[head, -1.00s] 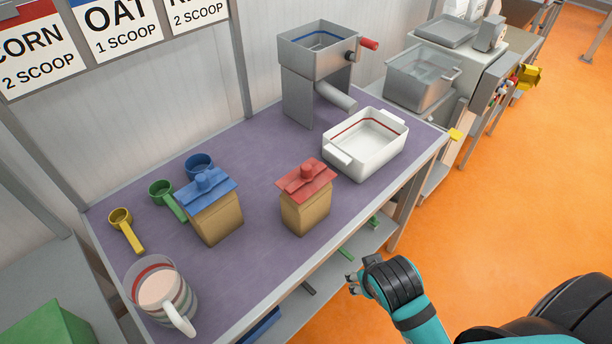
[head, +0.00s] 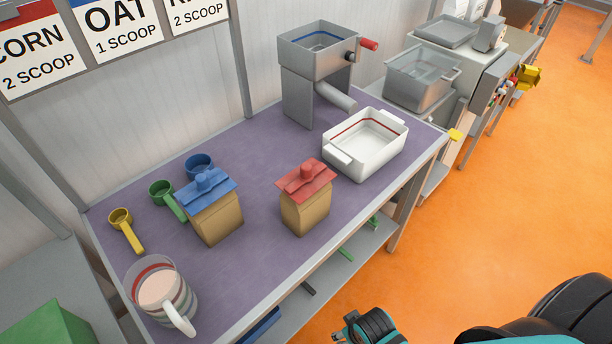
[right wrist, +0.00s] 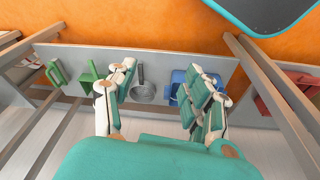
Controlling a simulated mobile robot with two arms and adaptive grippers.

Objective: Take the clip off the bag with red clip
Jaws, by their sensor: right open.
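The bag with the red clip (head: 306,212) stands upright on the purple table top, right of the middle. Its red clip (head: 306,181) sits across the top of the bag with a round knob upward. A second bag (head: 217,219) with a blue clip (head: 205,189) stands to its left. My right gripper (head: 346,336) is low at the bottom edge of the head view, in front of the table and apart from both bags. In the right wrist view its fingers (right wrist: 160,98) are spread with nothing between them. My left gripper is not in view.
A white tray (head: 343,157) stands right of the red-clip bag, with a grey hopper machine (head: 318,66) behind. Yellow (head: 121,216), green (head: 161,187) and blue (head: 198,163) scoops lie at left. A striped jug (head: 159,295) stands at the front left. Table between bags is clear.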

